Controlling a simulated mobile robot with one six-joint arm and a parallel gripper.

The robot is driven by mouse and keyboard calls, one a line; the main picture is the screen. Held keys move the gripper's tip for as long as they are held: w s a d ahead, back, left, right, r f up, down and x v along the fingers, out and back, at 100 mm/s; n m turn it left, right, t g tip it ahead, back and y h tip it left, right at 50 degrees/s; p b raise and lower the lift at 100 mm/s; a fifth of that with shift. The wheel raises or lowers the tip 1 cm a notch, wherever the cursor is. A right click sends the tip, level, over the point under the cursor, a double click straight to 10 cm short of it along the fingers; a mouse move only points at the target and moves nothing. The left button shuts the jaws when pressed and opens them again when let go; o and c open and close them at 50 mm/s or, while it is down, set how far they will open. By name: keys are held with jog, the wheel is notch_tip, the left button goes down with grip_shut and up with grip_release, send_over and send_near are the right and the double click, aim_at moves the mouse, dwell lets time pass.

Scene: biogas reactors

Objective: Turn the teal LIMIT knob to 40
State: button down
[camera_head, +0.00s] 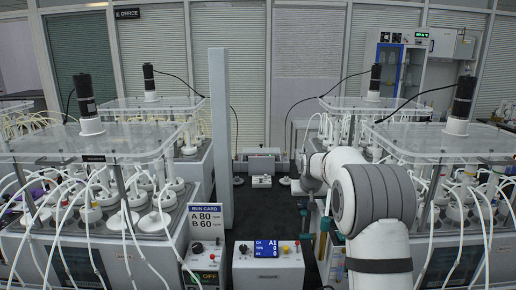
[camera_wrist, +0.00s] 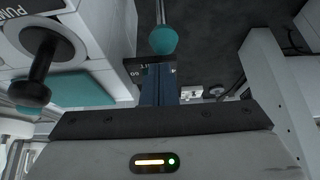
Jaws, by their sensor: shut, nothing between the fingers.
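In the wrist view a black scale plate (camera_wrist: 140,72) with white marks, upside down and with "60" legible, lies at my fingertips. Its label is partly covered. Just beyond the plate is a rounded teal piece (camera_wrist: 163,40) on a pale stem; I cannot tell whether this is the LIMIT knob. My gripper (camera_wrist: 165,72) is shut and empty, its dark blue fingers in front of the plate. I cannot tell whether they touch anything. In the head view small teal parts (camera_head: 325,223) show beside my arm, which hides most of that area.
In the wrist view a black knob (camera_wrist: 45,60) juts from a white housing at the left, with a flat teal panel (camera_wrist: 85,90) nearby. A white upright part (camera_wrist: 272,80) stands at the right. In the head view a control box (camera_head: 268,263) stands beside a run card (camera_head: 202,217).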

jog(key=shift+d+b, duration=0.35)
jog(key=shift+d, duration=0.05)
jog(key=shift+d+r, duration=0.1)
jog(key=shift+d, duration=0.1)
jog(key=shift+s, duration=0.15)
jog(key=r+p, duration=0.1)
jog(key=r, duration=0.1)
jog(key=r+p, duration=0.1)
jog(key=r, duration=0.1)
jog(key=r+p, duration=0.1)
jog(key=r, duration=0.1)
jog(key=shift+s, duration=0.3)
dwell(0.3)
